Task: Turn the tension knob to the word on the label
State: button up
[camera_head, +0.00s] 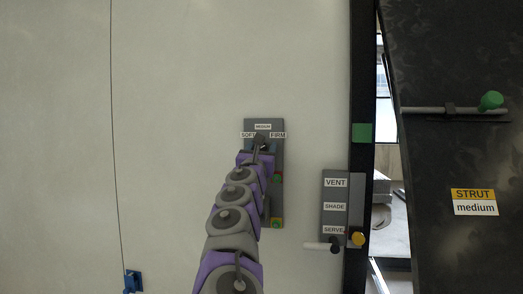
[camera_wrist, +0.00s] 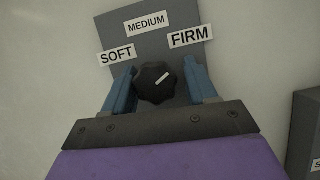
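The black tension knob (camera_wrist: 150,92) sits on a grey panel (camera_wrist: 105,27) with the words SOFT, MEDIUM and FIRM around it. Its white mark points up and right, roughly toward FIRM (camera_wrist: 190,37) and away from MEDIUM (camera_wrist: 147,23). My gripper (camera_wrist: 160,66) has one blue finger on each side of the knob, with small gaps showing, so it looks open around it. In the head view my gripper (camera_head: 261,147) is at the upper part of the panel and largely hides the knob. The label (camera_head: 475,202) on the dark panel at right reads "STRUT medium".
Right of my arm is a VENT, SHADE, SERVE panel (camera_head: 335,203) with a dark-knobbed handle (camera_head: 334,244) and a yellow knob (camera_head: 357,239). A green-knobbed bar (camera_head: 455,110) crosses the dark panel. A cord hangs at left to a blue fitting (camera_head: 132,281).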

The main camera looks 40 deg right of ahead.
jog(key=shift+a, duration=0.35)
jog(key=shift+c, duration=1.4)
jog(key=shift+r, duration=0.1)
jog(key=c, duration=0.4)
jog(key=shift+c, duration=0.2)
jog(key=shift+m, duration=0.5)
jog(key=m+g+h, duration=0.1)
jog(key=m, duration=0.1)
jog(key=shift+w+m+g+p, duration=0.1)
jog(key=shift+m+g+p, duration=0.2)
jog(key=shift+p, duration=0.1)
jog(key=m+g, duration=0.1)
jog(key=m, duration=0.1)
jog(key=m+g+p, duration=0.1)
jog(key=m, duration=0.2)
jog(key=shift+h, duration=0.3)
jog(key=m+g+p, duration=0.1)
jog(key=m, duration=0.2)
jog(key=m+g+p, duration=0.1)
jog(key=m, duration=0.1)
jog(key=shift+m+g, duration=0.8)
jog(key=shift+m, duration=0.4)
jog(key=shift+d, duration=0.1)
